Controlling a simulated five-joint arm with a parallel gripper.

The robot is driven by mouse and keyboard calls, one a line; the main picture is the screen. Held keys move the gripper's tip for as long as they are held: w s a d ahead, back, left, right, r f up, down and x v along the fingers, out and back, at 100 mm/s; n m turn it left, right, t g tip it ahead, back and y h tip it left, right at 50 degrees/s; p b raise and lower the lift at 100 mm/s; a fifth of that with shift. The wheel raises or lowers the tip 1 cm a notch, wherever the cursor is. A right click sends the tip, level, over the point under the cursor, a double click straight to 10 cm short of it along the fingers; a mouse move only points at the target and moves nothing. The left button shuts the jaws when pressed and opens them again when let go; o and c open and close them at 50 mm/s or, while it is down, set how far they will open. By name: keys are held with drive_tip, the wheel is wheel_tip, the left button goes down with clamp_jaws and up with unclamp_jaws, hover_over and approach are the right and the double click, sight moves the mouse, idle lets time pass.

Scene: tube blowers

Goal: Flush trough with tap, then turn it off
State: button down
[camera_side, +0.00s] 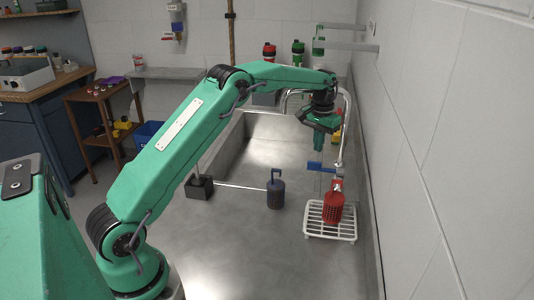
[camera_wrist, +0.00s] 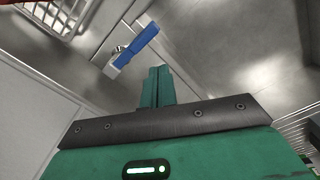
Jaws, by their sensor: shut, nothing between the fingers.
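The tap's metal pipe (camera_side: 347,115) stands along the right wall and arches over the grey metal trough (camera_side: 262,133). A blue lever (camera_side: 315,167), apparently the tap handle, sits low by the pipe. In the wrist view the blue lever (camera_wrist: 137,46) lies slantwise, just beyond and left of my fingertips. My gripper (camera_side: 319,153) points down, shut and empty, just above the lever in the side view. In the wrist view its closed green fingers (camera_wrist: 158,75) show a gap to the lever. I cannot tell whether water is running.
A red slotted holder (camera_side: 333,208) stands on a white wire rack (camera_side: 318,233) near the right wall. A dark canister (camera_side: 276,193) and a black block (camera_side: 199,187) stand left of it, with a thin rod between. Bottles (camera_side: 298,53) stand behind. The front surface is clear.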

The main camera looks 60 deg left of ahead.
drive_tip(key=shift+r, duration=1.35)
drive_tip(key=s+d+r+m+t, duration=0.15)
drive_tip(key=s+d+r, duration=0.25)
drive_tip(key=s+r, duration=0.45)
drive_tip(key=s+d+r+t, duration=0.2)
drive_tip(key=s+d+r, duration=0.2)
drive_tip(key=s+r, duration=0.4)
drive_tip(key=s+d+f+t, duration=0.1)
drive_tip(key=s+d+f, duration=0.1)
drive_tip(key=s, duration=0.8)
drive_tip(key=s+d+f+m+t, duration=0.1)
drive_tip(key=s+f, duration=0.3)
drive_tip(key=s, duration=0.7)
drive_tip(key=shift+s+d, duration=0.15)
drive_tip(key=shift+d, duration=0.5)
